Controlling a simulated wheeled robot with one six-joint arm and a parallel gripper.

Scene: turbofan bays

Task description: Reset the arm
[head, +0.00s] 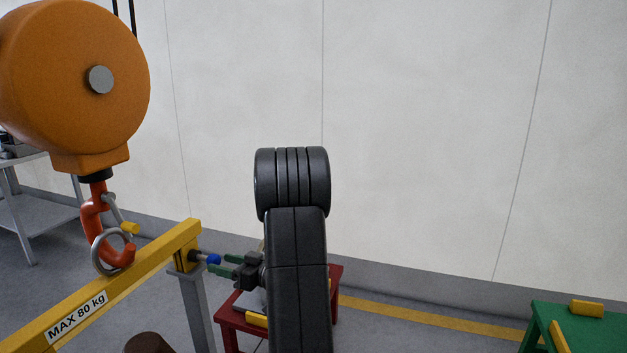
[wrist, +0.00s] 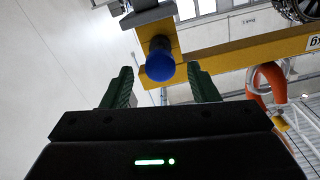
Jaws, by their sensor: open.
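My gripper (head: 224,265) has green fingers and points left in the head view, just right of a blue knob (head: 212,259) on the end of the yellow beam (head: 130,285). In the wrist view my gripper (wrist: 160,69) is open, its two fingers spread apart with nothing held. The blue knob (wrist: 160,60) appears in line with the gap between the fingertips. I cannot tell whether it sits inside the gap or just beyond it. My dark arm rises in the middle of the head view and hides part of the red stand (head: 232,322).
An orange hoist (head: 60,100) hangs at left, its red hook (head: 92,222) through a ring on the beam. A grey post (head: 196,310) stands under the beam end. A green stand (head: 590,325) is at lower right. Floor between the red and green stands is clear.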

